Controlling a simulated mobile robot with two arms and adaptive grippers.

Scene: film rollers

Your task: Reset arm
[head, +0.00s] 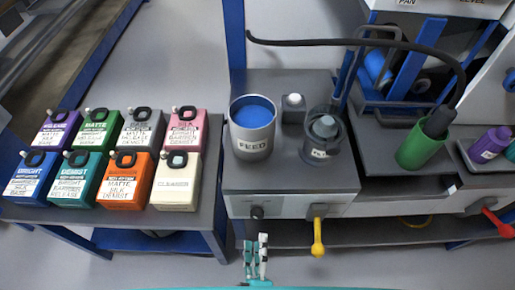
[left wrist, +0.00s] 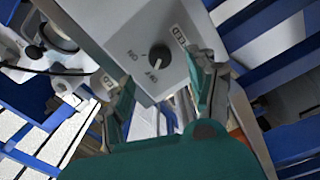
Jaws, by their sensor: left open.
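My left gripper (head: 256,242) is at the lower middle of the head view, just in front of a black knob (head: 257,212) on the front panel of the grey machine (head: 290,204). In the left wrist view, the gripper (left wrist: 157,75) has its two fingers spread apart with nothing between them. Beyond the fingers is the dark round knob (left wrist: 159,56) with a white pointer line, on a grey panel with ON and OFF marks. The fingers look apart from the knob. My right gripper does not show.
A FEED can (head: 252,143) with blue contents stands on the machine beside a dark cup (head: 323,142). A yellow lever (head: 318,236) hangs to the right of the knob. Several coloured bottles stand on the left table (head: 206,215). A green cylinder (head: 421,148) stands at right.

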